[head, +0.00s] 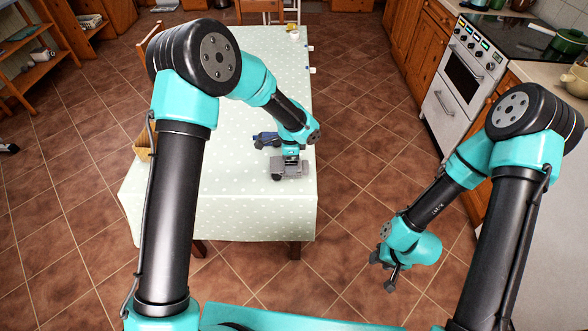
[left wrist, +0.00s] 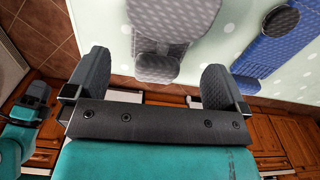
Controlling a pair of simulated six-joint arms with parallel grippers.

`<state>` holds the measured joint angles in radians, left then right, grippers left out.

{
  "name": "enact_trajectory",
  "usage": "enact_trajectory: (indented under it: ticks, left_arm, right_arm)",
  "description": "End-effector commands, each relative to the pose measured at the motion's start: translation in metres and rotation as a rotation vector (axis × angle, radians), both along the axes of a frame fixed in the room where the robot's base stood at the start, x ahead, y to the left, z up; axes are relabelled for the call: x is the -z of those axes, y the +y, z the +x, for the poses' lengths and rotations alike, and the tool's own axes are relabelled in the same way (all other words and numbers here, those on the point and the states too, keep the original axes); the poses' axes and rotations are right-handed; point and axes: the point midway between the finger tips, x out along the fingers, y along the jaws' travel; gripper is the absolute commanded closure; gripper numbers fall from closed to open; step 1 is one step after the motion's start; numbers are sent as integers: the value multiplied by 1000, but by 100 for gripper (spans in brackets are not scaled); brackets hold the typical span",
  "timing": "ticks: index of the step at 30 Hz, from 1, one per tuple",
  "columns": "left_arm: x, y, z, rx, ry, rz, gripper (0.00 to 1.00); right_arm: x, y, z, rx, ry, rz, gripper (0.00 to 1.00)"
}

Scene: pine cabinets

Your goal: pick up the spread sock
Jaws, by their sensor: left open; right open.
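A grey sock (left wrist: 157,30) with a darker patch lies on the dotted cloth, seen between and beyond my left fingertips in the left wrist view. A blue sock (left wrist: 278,45) with a dark patch lies to its right there; it also shows in the head view (head: 264,137), just behind the left gripper. Which one counts as spread I cannot tell. My left gripper (head: 290,172) is low over the table's near part, open; its two fingers show apart in the left wrist view (left wrist: 155,80). In the head view it hides most of the grey sock. My right gripper (head: 384,272) is open and empty, off the table to the right.
The table (head: 240,215) has a pale dotted cloth. A wicker basket (head: 143,148) is at its left edge. Small items (head: 310,70) lie at the far right edge. A white oven (head: 452,95) and wooden cabinets stand right. Tiled floor lies open between.

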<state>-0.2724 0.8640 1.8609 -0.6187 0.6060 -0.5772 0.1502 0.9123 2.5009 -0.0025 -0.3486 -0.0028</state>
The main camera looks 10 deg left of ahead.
Motion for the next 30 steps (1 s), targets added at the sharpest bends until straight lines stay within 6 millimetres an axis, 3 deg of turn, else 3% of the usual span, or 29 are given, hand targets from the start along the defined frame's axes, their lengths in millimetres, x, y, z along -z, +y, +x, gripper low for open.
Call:
enact_trajectory:
  ticks: [13, 30]
  left_arm:
    - [49, -1, 2, 0, 2, 1, 0]
    - [51, -1, 2, 0, 0, 0, 3]
  right_arm:
    - [0, 0, 0, 0, 0, 0, 57]
    - [0, 0, 0, 0, 0, 0, 57]
